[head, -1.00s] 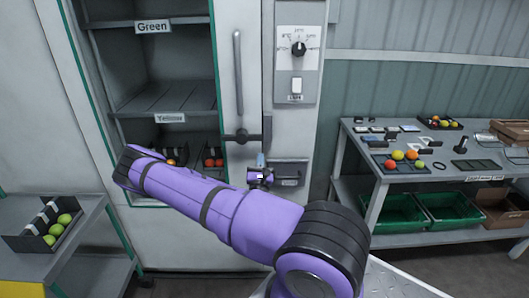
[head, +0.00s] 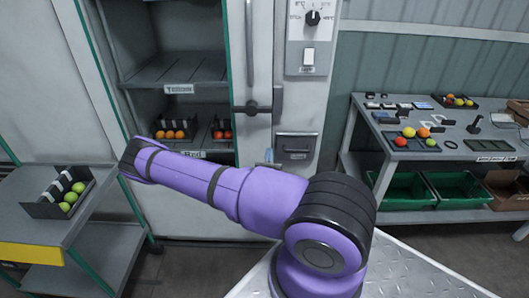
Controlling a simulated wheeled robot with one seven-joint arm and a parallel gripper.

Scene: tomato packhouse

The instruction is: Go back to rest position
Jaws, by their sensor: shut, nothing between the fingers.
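My purple arm reaches left across the middle of the head view, its black-capped bend in front of the cabinet's lower part. A small bluish piece, seemingly of my arm's far end, shows just above the purple link. My gripper itself is hidden behind the arm, so its fingers do not show. No object is seen held.
The grey cabinet (head: 134,77) has open shelves with orange and red tomatoes in holders. A cart (head: 35,228) at left bears a black holder (head: 44,208) of green tomatoes. At right stands a bench (head: 460,152) with tomatoes, devices and green bins (head: 405,203) below.

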